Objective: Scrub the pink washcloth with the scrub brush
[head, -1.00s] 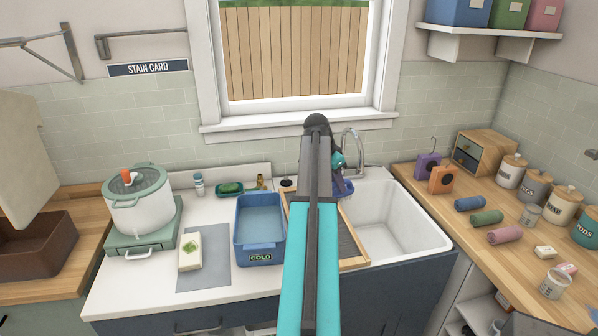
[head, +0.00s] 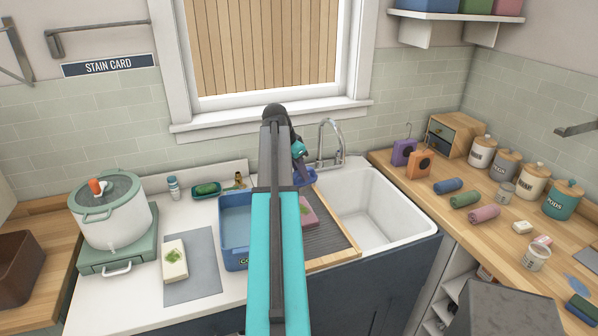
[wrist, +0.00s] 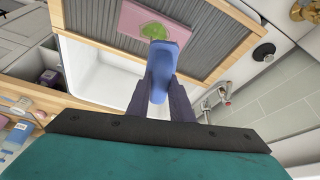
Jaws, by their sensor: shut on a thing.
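The pink washcloth (head: 308,213) lies flat on the ribbed washboard (head: 349,255), partly hidden by my arm in the head view. In the wrist view the pink washcloth (wrist: 135,26) shows a green stain near its middle. My gripper (head: 303,172) is shut on the blue scrub brush (head: 309,179). The brush (wrist: 162,72) extends from between the dark fingers (wrist: 158,100) in the wrist view. Its far end overlaps the washcloth's edge in that picture, near the stain. I cannot tell whether the brush touches the cloth.
The white sink (head: 385,210) and its tap (head: 330,140) are right of the washboard. A blue basin (head: 235,222) stands left of it. A cream cloth (head: 173,262) with a green stain lies on a grey mat (head: 205,282). Rolled cloths (head: 465,200) lie on the right counter.

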